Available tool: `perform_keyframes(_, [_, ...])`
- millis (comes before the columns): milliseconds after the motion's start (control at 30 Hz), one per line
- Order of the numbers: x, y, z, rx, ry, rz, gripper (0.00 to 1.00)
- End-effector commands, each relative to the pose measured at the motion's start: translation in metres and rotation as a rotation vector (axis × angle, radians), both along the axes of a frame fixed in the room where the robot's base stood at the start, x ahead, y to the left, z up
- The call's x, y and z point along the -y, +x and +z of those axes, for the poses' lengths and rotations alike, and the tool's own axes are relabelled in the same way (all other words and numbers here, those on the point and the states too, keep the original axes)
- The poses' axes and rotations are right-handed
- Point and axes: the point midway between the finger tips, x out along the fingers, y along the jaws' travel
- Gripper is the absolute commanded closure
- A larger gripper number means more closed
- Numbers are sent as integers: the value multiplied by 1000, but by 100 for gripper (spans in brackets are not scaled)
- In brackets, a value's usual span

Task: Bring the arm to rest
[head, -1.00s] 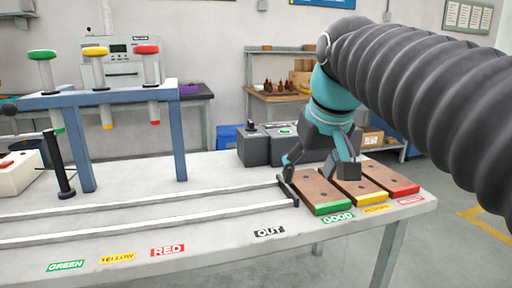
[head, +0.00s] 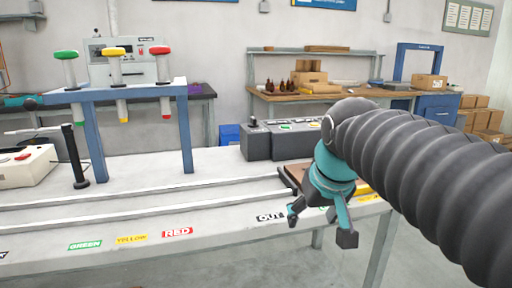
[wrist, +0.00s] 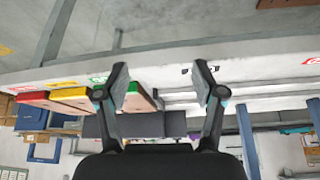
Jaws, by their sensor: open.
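My gripper (head: 321,223) hangs at the front right edge of the table in the head view, at the end of my arm in its grey ribbed sleeve. Its two fingers are spread apart, with nothing between them. It covers most of the wooden trays at the table's right end; part of one brown tray (head: 297,172) shows behind it. In the wrist view both fingers of my gripper (wrist: 162,88) are wide apart, with the table edge and the green-fronted tray (wrist: 138,98) beyond them.
The workbench (head: 215,210) carries two rails and colour labels. A blue frame (head: 115,95) holds green, yellow and red-topped spindles at the left. Grey boxes (head: 283,140) stand behind the gripper. Open floor (head: 440,250) lies to the right of the bench.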

Motion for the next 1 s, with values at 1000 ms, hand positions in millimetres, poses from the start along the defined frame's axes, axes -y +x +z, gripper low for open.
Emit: perform_keyframes(1000, [50,-131,-135,26,-1,-138,31])
